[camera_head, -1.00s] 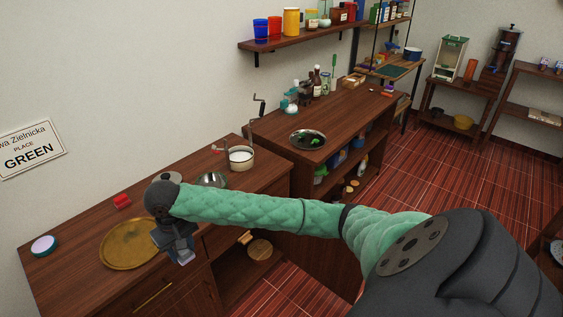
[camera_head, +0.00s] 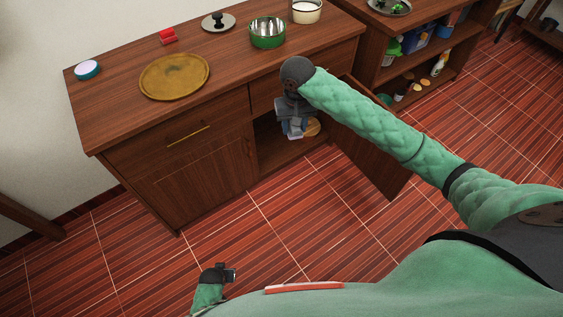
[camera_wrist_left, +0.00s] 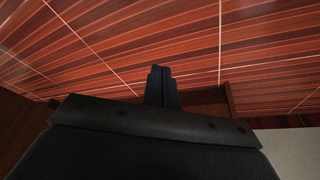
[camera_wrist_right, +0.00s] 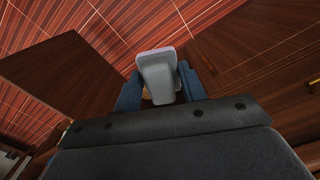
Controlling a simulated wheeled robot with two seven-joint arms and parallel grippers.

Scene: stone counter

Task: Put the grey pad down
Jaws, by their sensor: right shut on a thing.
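My right gripper (camera_head: 293,130) is at the front of the open lower cabinet compartment (camera_head: 275,155), below the counter top. In the right wrist view, the gripper (camera_wrist_right: 159,90) is shut on the grey pad (camera_wrist_right: 157,72), a pale, rounded block between its two fingers. In the head view the pad is mostly hidden; only a pale edge shows under the fingers. A round wooden board (camera_head: 313,127) lies in the compartment behind the gripper. My left gripper (camera_head: 230,275) hangs low over the floor; the left wrist view shows its fingers (camera_wrist_left: 160,75) together and empty.
The cabinet door (camera_head: 375,160) stands open to the right of the gripper.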

